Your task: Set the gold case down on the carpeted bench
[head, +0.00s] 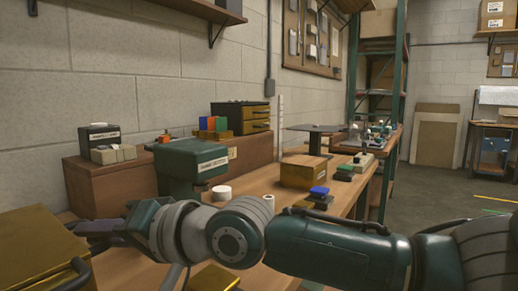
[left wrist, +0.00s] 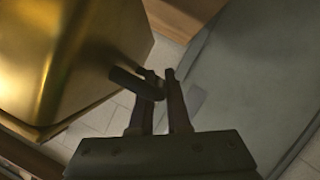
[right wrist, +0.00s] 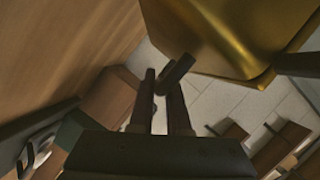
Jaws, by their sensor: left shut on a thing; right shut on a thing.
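The gold case (head: 35,248) is at the lower left of the head view, cut off by the frame edge, with a dark handle on its near side. My right gripper (head: 78,229) reaches its far side. In the right wrist view the fingers (right wrist: 163,92) are shut on a dark handle of the case (right wrist: 235,35). In the left wrist view my left gripper (left wrist: 161,88) is shut on another dark handle of the case (left wrist: 65,55). The left gripper is not clear in the head view. I cannot pick out the carpeted bench for certain.
A wooden workbench (head: 262,186) runs along the wall, with a green machine (head: 190,165), a white tape roll (head: 222,192) and a wooden box (head: 303,172). A flat grey surface (left wrist: 245,70) lies beside the case in the left wrist view. Open floor (head: 450,185) is at the right.

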